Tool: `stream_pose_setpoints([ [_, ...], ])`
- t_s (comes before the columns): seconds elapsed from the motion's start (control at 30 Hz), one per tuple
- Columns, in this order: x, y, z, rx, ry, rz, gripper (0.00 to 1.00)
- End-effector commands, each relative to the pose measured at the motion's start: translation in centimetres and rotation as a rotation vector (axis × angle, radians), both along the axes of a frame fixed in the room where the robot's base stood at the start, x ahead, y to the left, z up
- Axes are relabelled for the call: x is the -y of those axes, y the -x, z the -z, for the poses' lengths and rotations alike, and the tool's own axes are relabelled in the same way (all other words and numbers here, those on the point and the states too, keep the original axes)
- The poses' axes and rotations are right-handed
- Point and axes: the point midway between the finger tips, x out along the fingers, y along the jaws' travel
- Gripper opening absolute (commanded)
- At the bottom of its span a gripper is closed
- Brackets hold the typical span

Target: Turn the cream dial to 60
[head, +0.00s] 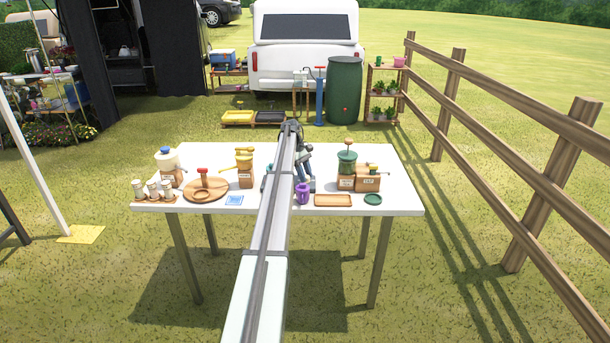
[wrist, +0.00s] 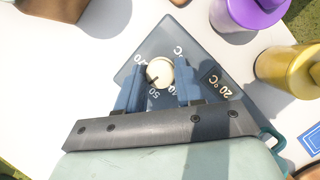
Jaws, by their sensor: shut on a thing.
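The cream dial (wrist: 165,70) sits on a dark blue-grey plate (wrist: 206,68) in the wrist view. White marks stand around it; I can read 50 and 20 °C, and others are partly covered or hard to read. A short dark pointer on the dial points to the lower left, near the 50. My gripper (wrist: 158,76) is shut on the dial, with one blue finger on each side. In the head view my own arm hides the dial, and I cannot make out the fingers.
A purple mug (head: 302,194) stands near the table's front; a purple thing (wrist: 247,14) and a yellow container (wrist: 288,75) are close to the plate in the wrist view. A wooden tray (head: 333,201) and a green jar (head: 347,162) are to the right. Several containers stand left.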

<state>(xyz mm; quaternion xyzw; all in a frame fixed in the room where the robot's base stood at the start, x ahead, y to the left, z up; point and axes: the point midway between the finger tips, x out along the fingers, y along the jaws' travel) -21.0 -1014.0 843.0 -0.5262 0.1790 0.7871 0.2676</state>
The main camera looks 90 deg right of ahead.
Motion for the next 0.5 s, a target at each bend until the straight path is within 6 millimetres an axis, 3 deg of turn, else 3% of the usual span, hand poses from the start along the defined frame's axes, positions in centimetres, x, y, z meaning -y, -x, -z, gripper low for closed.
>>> stream_pose_setpoints([
  [0.3,0.24,0.07,-0.02,0.001,-0.001,0.254,0.06],
  [0.5,0.2,0.07,-0.02,0.0,0.0,0.305,0.06],
])
